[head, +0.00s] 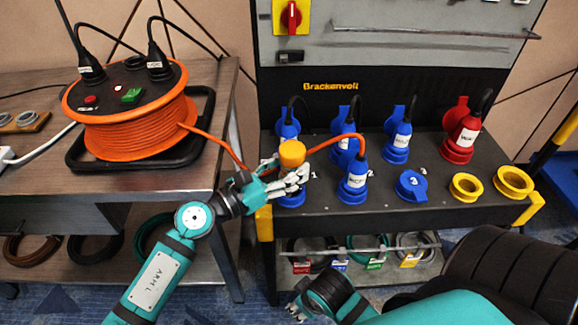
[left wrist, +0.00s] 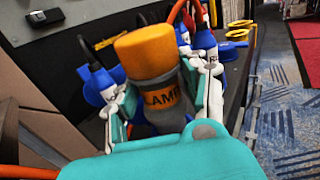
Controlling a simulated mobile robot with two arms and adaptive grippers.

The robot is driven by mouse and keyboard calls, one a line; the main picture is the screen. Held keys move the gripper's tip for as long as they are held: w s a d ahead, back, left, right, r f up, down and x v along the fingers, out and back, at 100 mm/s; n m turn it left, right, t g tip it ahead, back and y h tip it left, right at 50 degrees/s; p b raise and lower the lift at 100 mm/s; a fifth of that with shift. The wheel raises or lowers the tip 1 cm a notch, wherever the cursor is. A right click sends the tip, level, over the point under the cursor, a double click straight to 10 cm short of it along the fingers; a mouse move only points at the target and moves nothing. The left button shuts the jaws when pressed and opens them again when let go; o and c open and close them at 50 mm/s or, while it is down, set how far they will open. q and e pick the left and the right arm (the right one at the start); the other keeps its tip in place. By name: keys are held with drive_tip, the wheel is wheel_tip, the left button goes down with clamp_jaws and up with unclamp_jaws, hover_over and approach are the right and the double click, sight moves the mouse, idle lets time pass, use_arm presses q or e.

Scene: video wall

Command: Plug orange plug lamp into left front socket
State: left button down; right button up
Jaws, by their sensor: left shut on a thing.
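The lamp plug, with an orange cap (head: 292,153) and a grey body labelled LAMP (left wrist: 165,98), is upright in my left gripper (head: 288,180). The gripper's fingers are closed on both sides of the grey body. The left front socket (head: 291,201), blue and by the number 1, shows directly below the gripper. The plug's lower end is hidden by the fingers, so I cannot tell whether it is above or inside the socket. My right gripper (head: 298,305) is low in front of the bench's lower shelf, apart from the plug. Its fingers are too small to judge.
A blue plug (head: 355,183) stands by number 2, right of the left front socket. A lidded blue socket (head: 411,186) and yellow rings (head: 466,187) lie further right. Blue and red plugs (head: 461,138) stand behind. An orange cable reel (head: 137,120) is on the left table.

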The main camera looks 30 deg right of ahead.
drive_tip(key=shift+s+r, duration=0.15)
drive_tip(key=shift+s+r, duration=0.2)
use_arm(q)
drive_tip(key=shift+f, duration=0.15)
use_arm(e)
drive_tip(key=shift+r, duration=0.25)
drive_tip(key=shift+w+r, duration=0.1)
drive_tip(key=shift+r, duration=0.1)
drive_tip(key=shift+w, duration=0.15)
use_arm(q)
drive_tip(key=shift+f+b, duration=1)
drive_tip(key=shift+b, duration=0.15)
use_arm(e)
drive_tip(key=shift+v, duration=2.4)
use_arm(q)
drive_tip(key=shift+f+b, duration=0.55)
use_arm(e)
drive_tip(key=shift+w+f+t, duration=0.4)
drive_tip(key=shift+w+t, duration=0.05)
drive_tip(key=shift+t, duration=0.05)
